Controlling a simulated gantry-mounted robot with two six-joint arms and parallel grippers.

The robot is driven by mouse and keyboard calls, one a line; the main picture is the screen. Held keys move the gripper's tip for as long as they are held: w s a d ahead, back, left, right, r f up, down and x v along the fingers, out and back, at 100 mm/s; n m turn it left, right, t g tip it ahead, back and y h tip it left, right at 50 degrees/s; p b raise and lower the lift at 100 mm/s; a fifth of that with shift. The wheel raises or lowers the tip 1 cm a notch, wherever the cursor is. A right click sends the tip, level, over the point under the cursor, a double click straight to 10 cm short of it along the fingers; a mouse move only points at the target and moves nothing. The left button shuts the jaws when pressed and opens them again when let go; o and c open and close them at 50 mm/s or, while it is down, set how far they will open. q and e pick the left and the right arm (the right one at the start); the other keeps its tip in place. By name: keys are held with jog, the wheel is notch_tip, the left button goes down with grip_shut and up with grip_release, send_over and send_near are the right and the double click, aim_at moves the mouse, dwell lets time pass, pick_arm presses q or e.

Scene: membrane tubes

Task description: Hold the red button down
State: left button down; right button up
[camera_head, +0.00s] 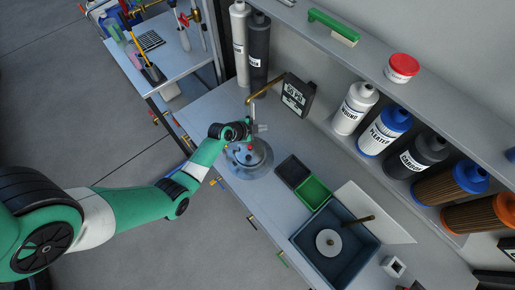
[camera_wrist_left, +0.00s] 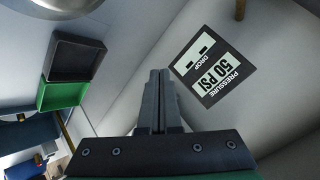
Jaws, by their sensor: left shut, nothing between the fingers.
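The red button (camera_head: 249,147) shows as a small red spot on a round grey metal device (camera_head: 262,167) on the bench. My left gripper (camera_head: 261,128) is just above and beside the device, in front of the wall. In the left wrist view its two fingers (camera_wrist_left: 158,88) are together, with nothing between them. The button does not show in that view; only part of a round metal rim (camera_wrist_left: 62,6) shows at the top left. I cannot tell whether the fingers touch anything. My right gripper is in neither view.
A pressure display (camera_head: 297,95) reading 50 PSI is at the back of the bench. Black (camera_head: 292,170) and green (camera_head: 312,193) trays and a blue-grey bin (camera_head: 365,253) stand to the right. Labelled filter cartridges (camera_head: 355,108) line the wall under a shelf (camera_head: 440,104).

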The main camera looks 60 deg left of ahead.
pick_arm(q)
jog(key=n+g+b, duration=0.1)
send_over(250, 147)
notch_tip(250, 147, down, 5)
jog(key=shift+s+a+f+n+y, duration=0.15)
jog(key=shift+s+n+y, duration=0.2)
jog(key=shift+s, duration=0.25)
notch_tip(250, 147, down, 8)
jog(key=b, duration=0.7)
jog(key=shift+f+b, duration=0.4)
jog(key=shift+b, duration=0.25)
jog(key=shift+f, duration=0.1)
dwell(0.6)
jog(key=shift+f+b, duration=0.3)
jog(key=shift+b, duration=0.2)
jog(key=shift+f+b, duration=0.45)
dwell(3.4)
